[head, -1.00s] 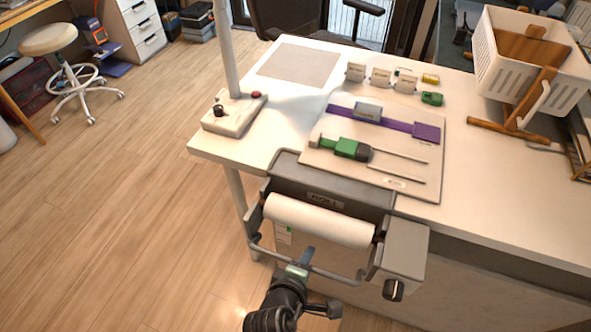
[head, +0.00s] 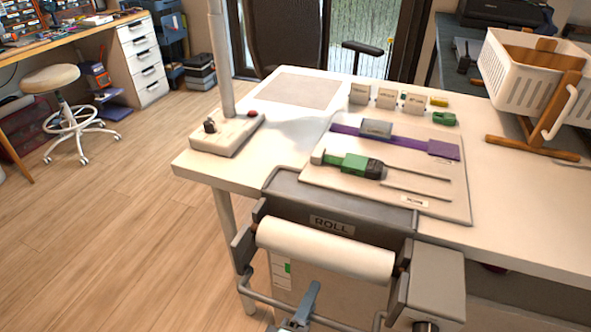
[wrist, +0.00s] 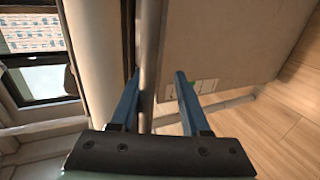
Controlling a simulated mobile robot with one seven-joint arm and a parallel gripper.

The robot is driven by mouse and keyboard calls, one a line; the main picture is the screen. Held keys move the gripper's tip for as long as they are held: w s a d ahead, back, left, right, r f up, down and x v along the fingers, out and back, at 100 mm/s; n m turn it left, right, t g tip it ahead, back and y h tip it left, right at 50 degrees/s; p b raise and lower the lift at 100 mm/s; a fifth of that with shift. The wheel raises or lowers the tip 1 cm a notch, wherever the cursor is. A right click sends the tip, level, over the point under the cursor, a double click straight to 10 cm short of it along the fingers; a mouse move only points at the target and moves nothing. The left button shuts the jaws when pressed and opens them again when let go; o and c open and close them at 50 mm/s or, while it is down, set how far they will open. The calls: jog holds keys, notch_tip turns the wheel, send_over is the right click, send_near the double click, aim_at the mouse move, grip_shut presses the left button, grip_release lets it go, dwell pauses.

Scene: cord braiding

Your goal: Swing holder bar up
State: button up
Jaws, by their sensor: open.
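The holder bar (head: 340,315) is a thin grey metal rod hanging low in front of the white roll (head: 325,248). It is hinged at the roll's side brackets, and its right part is cut off by the lower picture edge. My gripper (head: 304,303) is at the middle of the bar, with one blue finger showing above it. In the wrist view my gripper (wrist: 158,75) is open, and the bar (wrist: 150,55) runs between its two blue fingers, closer to the left one. I cannot tell whether either finger touches it.
A grey box with a knob (head: 436,283) stands right of the roll. The white table (head: 530,220) behind carries a board (head: 320,178) with a green tool and a purple strip. A post on a base (head: 225,135) and a white basket (head: 520,80) stand farther back.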

jog(key=shift+w+f+t+h+b, duration=0.1)
jog(key=shift+f+t+h+b, duration=0.45)
jog(key=shift+b, duration=3.6)
jog(key=d+p+v, duration=0.1)
jog(key=p+v, duration=0.2)
jog(key=v, duration=1)
jog(key=w+r+m+t+y, duration=0.2)
jog(key=w+r+m+t, duration=0.2)
jog(key=w+r+m, duration=0.55)
jog(key=w+r+m+t, duration=0.1)
jog(key=r+t, duration=0.1)
jog(key=r, duration=0.8)
jog(key=w+d+r+m+t+y, duration=0.1)
jog(key=w+r+t, duration=0.1)
jog(key=r, duration=0.9)
jog(key=shift+w+r+t+b, duration=0.2)
jog(key=shift+r+t+b, duration=0.15)
jog(key=shift+t, duration=0.3)
jog(key=shift+m, duration=0.25)
